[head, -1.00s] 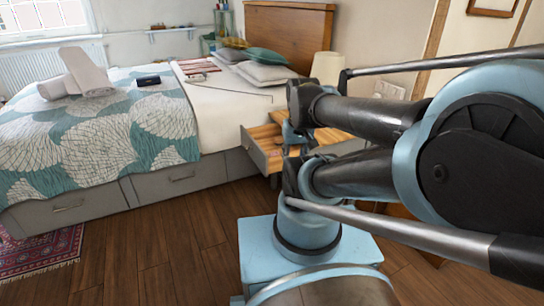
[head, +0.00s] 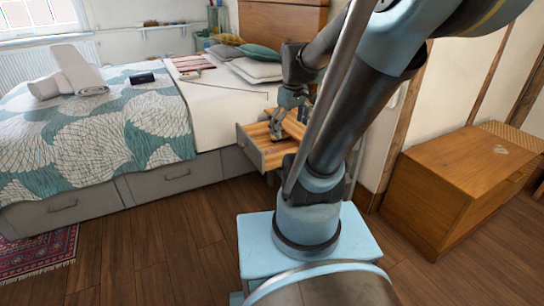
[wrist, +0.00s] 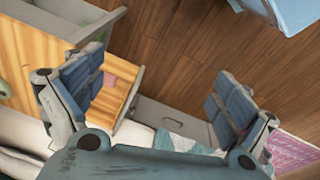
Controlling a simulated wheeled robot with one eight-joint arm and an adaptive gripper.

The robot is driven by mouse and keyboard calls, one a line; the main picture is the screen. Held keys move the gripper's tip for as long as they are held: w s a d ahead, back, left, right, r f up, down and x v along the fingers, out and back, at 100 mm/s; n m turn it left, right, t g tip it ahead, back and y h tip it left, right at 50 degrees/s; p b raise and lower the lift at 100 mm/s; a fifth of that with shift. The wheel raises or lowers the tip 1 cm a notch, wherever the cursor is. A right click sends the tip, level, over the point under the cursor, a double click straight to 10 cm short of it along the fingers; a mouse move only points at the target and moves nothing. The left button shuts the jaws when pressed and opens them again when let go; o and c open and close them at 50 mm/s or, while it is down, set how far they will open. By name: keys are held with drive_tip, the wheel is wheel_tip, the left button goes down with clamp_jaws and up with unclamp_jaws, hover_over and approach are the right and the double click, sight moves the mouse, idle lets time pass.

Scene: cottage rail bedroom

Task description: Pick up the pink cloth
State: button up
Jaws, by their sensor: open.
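The open wooden drawer (head: 262,158) juts out from the nightstand beside the bed. In the wrist view, a small pink patch (wrist: 109,80), which looks like the pink cloth, shows inside the drawer (wrist: 125,108), just right of my left-hand finger and partly hidden by it. I cannot make out the cloth in the head view, where my arm and gripper block part of the drawer. My gripper (head: 277,128) is open and points down over the drawer. In the wrist view, my gripper (wrist: 160,65) has its fingers wide apart with nothing between them.
The bed (head: 90,130) stands left of the drawer, with rolled white towels (head: 75,72) and a dark box (head: 142,78) on it. A wooden chest (head: 455,185) stands at right. The wooden floor (head: 160,245) in front is clear, with a pink rug (head: 40,255) at far left.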

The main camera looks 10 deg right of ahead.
drive_tip(key=w+n, duration=0.5)
drive_tip(key=w, duration=0.6)
drive_tip(key=n+g, duration=0.2)
drive_tip(key=n, duration=0.9)
hover_over(272, 151)
drive_tip(key=f, duration=2.6)
drive_tip(key=shift+d+f, duration=0.25)
drive_tip(key=shift+d, duration=0.1)
drive_tip(key=shift+a+f, duration=0.2)
drive_tip(key=shift+f, duration=2.4)
drive_tip(key=c, duration=1)
